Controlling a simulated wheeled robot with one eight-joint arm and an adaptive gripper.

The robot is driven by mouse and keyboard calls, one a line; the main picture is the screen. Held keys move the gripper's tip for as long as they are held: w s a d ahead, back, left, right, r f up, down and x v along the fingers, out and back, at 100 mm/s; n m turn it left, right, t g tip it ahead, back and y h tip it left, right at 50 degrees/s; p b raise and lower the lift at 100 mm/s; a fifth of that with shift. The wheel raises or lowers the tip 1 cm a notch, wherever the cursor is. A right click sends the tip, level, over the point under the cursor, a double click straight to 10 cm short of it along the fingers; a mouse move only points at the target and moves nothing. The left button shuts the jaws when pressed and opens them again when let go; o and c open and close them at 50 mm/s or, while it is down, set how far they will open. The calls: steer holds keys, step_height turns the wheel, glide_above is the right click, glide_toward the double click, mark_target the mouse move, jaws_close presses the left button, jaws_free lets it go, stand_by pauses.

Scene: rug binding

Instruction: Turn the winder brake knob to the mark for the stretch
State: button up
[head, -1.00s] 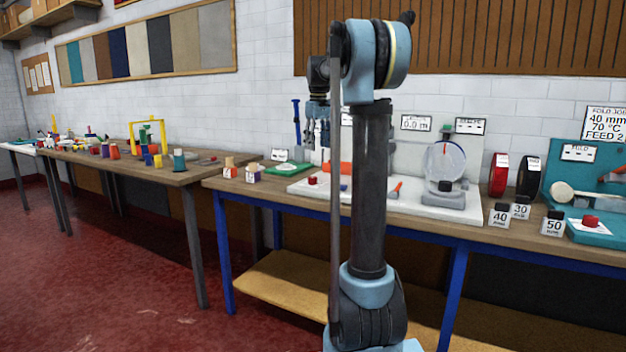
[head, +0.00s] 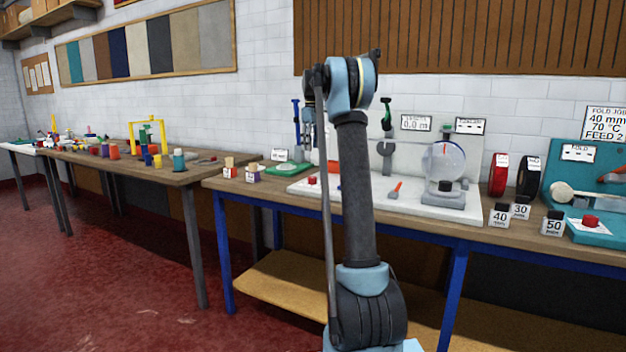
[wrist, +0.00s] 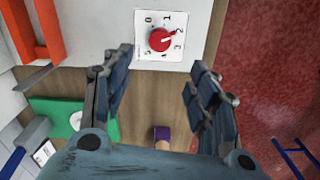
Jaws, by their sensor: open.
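The brake knob (wrist: 160,39) is red and round, on a white dial plate (wrist: 147,48) numbered 0 to 5. Its white pointer faces right in the wrist view, near the 2. In the head view the red knob (head: 311,180) sits at the front left of the white winder board (head: 407,208). My gripper (wrist: 158,64) is open and empty, its fingers spread to either side below the knob in the wrist view, apart from it.
A purple block (wrist: 162,134) and a green pad (wrist: 70,115) lie near the knob. An orange part (wrist: 41,28) stands on the board. The winder's clear disc (head: 447,160) stands further right. Number-marked blocks (head: 499,215) line the bench's right front. Red floor lies beyond the bench edge.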

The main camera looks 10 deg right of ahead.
mark_target(312, 177)
step_height(312, 177, down, 14)
steer(key=shift+f, duration=0.15)
stand_by(0.4)
